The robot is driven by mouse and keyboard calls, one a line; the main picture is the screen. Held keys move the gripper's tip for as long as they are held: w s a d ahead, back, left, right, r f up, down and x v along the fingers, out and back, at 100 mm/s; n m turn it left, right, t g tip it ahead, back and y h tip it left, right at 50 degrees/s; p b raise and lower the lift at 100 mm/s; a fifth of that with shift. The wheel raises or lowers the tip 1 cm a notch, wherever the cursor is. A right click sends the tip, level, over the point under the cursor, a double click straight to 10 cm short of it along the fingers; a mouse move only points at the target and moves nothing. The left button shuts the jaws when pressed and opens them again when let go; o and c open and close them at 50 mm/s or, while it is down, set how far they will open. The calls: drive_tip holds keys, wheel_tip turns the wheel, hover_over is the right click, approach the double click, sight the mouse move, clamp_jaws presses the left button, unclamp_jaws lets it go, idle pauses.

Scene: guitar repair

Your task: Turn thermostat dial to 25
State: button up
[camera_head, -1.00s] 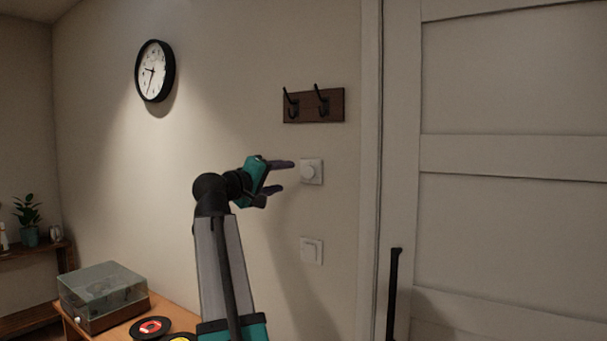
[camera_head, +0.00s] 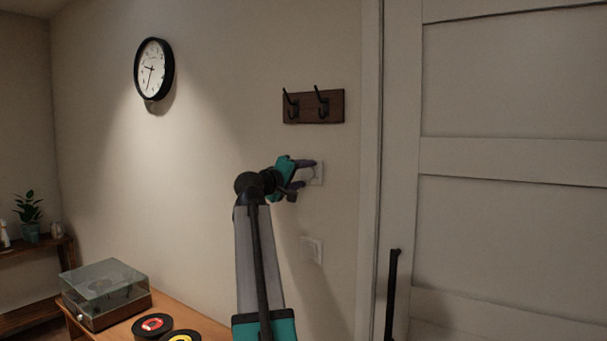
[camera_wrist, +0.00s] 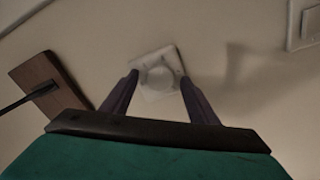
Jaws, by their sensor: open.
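The thermostat is a small white square plate with a round white dial, mounted on the wall. In the head view the thermostat (camera_head: 318,174) is partly hidden behind my gripper (camera_head: 306,174). In the wrist view the dial (camera_wrist: 159,76) shows ahead, between the tips of my gripper (camera_wrist: 158,80). My gripper is open, with one dark finger on each side of the dial. I cannot tell whether the fingers touch it. No number on the dial is readable.
A light switch (camera_head: 312,250) is on the wall below the thermostat. A wooden rack with black hooks (camera_head: 313,106) is above it. A door (camera_head: 510,155) with a black handle (camera_head: 392,290) is on the right. A record player (camera_head: 105,293) stands at lower left.

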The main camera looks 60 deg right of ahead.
drive_tip(key=shift+d, duration=0.1)
drive_tip(key=shift+c, duration=0.4)
drive_tip(key=c, duration=1)
drive_tip(key=shift+o, duration=0.2)
drive_tip(key=shift+f+m+b, duration=0.15)
drive_tip(key=shift+m+b, duration=0.45)
drive_tip(key=shift+b, duration=0.55)
drive_tip(key=shift+m+b, duration=0.5)
drive_tip(key=shift+b, duration=0.35)
drive_tip(key=m+b, duration=0.3)
drive_tip(key=b, duration=0.2)
drive_tip(key=shift+m, duration=0.4)
drive_tip(key=m+b, duration=0.2)
drive_tip(key=b, duration=0.2)
drive_tip(key=shift+m, duration=0.4)
drive_tip(key=m+b, duration=0.3)
